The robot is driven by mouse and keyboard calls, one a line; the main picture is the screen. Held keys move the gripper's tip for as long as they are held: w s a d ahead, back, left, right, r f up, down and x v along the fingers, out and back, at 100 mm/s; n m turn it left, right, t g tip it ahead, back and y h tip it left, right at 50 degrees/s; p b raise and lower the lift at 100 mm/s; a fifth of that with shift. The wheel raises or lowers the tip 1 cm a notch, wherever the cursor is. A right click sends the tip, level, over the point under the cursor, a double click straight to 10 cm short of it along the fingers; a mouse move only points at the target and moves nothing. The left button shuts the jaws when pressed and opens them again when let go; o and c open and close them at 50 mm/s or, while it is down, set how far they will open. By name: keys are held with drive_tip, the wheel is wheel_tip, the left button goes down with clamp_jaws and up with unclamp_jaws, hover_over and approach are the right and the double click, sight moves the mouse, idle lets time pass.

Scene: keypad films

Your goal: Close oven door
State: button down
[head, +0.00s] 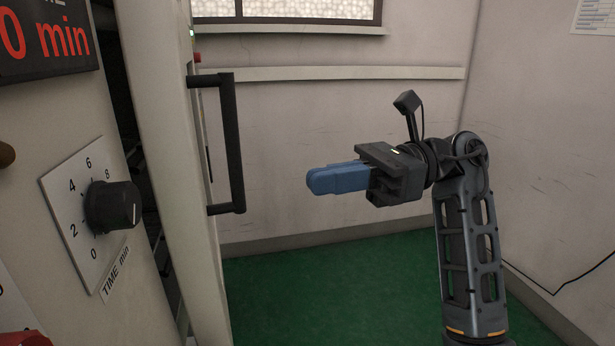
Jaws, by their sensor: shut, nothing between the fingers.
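The oven door (182,150) is a tall cream panel, seen nearly edge-on at left of centre. It stands partly open, with a dark gap between it and the oven front (50,130). A black bar handle (236,145) sticks out from the door's right side. My gripper (312,182), with blue fingers pressed together, is shut and empty. It points left in mid-air, to the right of the handle and apart from it. The inside of the oven is mostly hidden behind the door.
A black time knob (113,205) on a white dial plate sits on the oven front, below a red-lettered display (45,35). Pale walls (340,130) with a rail stand behind. Green floor (320,290) is clear below my gripper. A black cable (575,280) runs at right.

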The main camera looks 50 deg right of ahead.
sight(203, 201)
drive_tip(key=p+x, duration=0.3)
drive_tip(key=x, duration=0.8)
drive_tip(key=shift+w+a, duration=0.15)
drive_tip(key=shift+a, duration=0.25)
drive_tip(key=shift+w, duration=0.1)
drive_tip(key=b+x, duration=0.1)
drive_tip(key=x, duration=0.4)
drive_tip(key=shift+f+b, duration=0.15)
drive_tip(key=shift+b, duration=0.2)
drive_tip(key=shift+w+a+t, duration=0.1)
drive_tip(key=shift+a+t, duration=0.15)
drive_tip(key=shift+t, duration=0.05)
drive_tip(key=shift+d, duration=0.1)
